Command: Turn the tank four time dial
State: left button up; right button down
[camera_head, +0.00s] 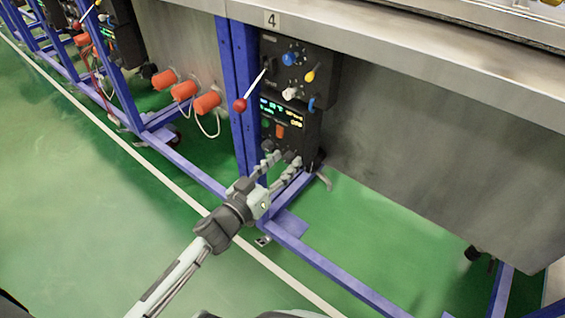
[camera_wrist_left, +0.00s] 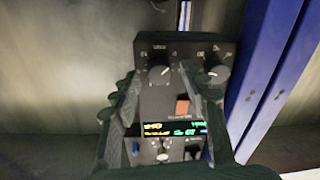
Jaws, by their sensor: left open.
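The tank four control panel (camera_head: 283,118) hangs under the "4" plate (camera_head: 272,18), with a lit display (camera_head: 282,110) and a red-orange switch (camera_head: 280,131). Two black dials sit at its bottom edge. In the left wrist view the panel appears upside down: one dial (camera_wrist_left: 158,72) shows between my fingers, the other dial (camera_wrist_left: 216,72) to the right, outside them. Their labels are too blurred to read, so I cannot tell which is the time dial. My left gripper (camera_head: 285,160) is open at the panel's lower edge; contact cannot be told. My right gripper is out of view.
An upper box (camera_head: 290,75) carries blue, yellow and white knobs and a red-tipped lever (camera_head: 240,104). A blue frame post (camera_head: 240,90) stands left of the panel. Orange plugs (camera_head: 184,91) are further left. Green floor (camera_head: 110,175) is clear in front.

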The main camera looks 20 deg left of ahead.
pick_arm(q)
jog(key=c, duration=0.3)
grip_shut()
